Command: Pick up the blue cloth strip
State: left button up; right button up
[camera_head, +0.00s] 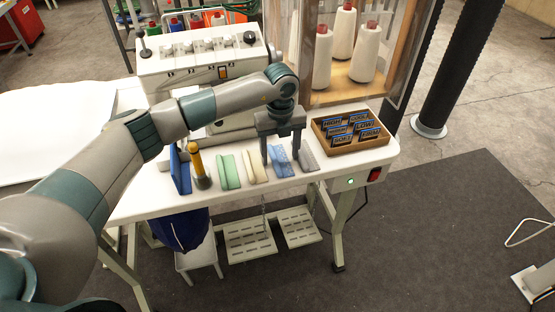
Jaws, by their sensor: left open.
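The blue cloth strip (283,168) lies on the white table among a row of folded strips. My left gripper (280,158) is pointing down over it with its fingers spread, one toward the cream strip's side and one toward the grey strip's side. The fingers overlap the blue strip's upper part in the picture. I cannot tell whether they touch it or how high they are above the table. My right gripper is not in view.
A cream strip (255,168) and a green strip (228,171) lie left of the blue one, a grey strip (307,160) right. A yellow-handled tool (199,170) stands further left. A wooden tray (352,146) of labelled pieces is at right, and a sewing machine (200,62) behind.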

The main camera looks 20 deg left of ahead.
aim_at(281, 162)
pick_arm(q)
jog(key=c, duration=1.1)
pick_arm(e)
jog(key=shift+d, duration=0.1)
pick_arm(q)
jog(key=shift+r, duration=0.1)
